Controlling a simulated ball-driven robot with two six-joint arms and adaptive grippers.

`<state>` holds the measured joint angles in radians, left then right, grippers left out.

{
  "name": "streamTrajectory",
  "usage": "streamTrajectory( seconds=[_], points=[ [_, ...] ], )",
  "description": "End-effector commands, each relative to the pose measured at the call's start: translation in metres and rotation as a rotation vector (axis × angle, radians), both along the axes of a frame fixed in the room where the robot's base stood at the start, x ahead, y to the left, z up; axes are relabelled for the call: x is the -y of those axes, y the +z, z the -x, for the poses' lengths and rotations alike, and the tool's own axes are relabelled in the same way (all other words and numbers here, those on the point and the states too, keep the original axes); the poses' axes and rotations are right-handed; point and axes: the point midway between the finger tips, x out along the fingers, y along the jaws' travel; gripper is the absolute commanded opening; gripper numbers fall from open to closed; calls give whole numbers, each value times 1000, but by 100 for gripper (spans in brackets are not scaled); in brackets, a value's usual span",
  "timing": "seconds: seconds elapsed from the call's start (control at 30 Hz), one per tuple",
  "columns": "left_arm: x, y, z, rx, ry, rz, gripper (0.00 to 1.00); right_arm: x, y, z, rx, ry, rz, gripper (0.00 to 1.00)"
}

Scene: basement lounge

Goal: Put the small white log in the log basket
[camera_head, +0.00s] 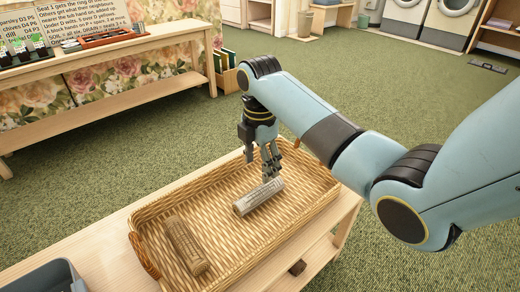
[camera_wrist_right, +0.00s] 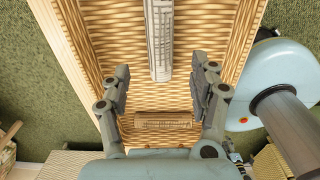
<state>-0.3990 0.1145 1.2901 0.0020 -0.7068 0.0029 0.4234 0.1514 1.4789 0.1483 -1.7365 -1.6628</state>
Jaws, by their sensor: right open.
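A small whitish-grey log (camera_head: 258,197) lies in a shallow wicker basket (camera_head: 315,168), near its middle. It shows pale with ridged markings in the right wrist view (camera_wrist_right: 160,38). A thicker brown log (camera_head: 185,247) lies in the left part of the basket. My right gripper (camera_head: 271,166) is open over the basket, pointing down at the white log's right end. In the right wrist view my right gripper (camera_wrist_right: 162,82) has its fingertips apart, one on each side of that end; I cannot tell whether they touch it. My left gripper is not in view.
The basket stands on a light wooden table (camera_head: 120,228). A grey-blue container (camera_head: 45,280) is at the front left. A small brown block (camera_head: 297,267) lies below the tabletop. A wooden bench (camera_head: 120,100) stands behind. Green carpet (camera_head: 130,145) is clear between them.

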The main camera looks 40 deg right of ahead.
Motion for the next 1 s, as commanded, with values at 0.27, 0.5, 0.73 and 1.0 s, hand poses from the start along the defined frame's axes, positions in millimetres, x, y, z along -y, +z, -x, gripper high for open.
streamTrajectory(
  seconds=[0.27,0.5,0.73,1.0],
  points=[
    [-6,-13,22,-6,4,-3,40,0,18,0,1,0,0,62],
    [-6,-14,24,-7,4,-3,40,0,18,0,0,0,0,62],
    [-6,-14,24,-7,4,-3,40,0,18,0,0,0,0,62],
    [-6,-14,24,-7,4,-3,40,-3,5,30,10,-130,11,62]
  ],
)
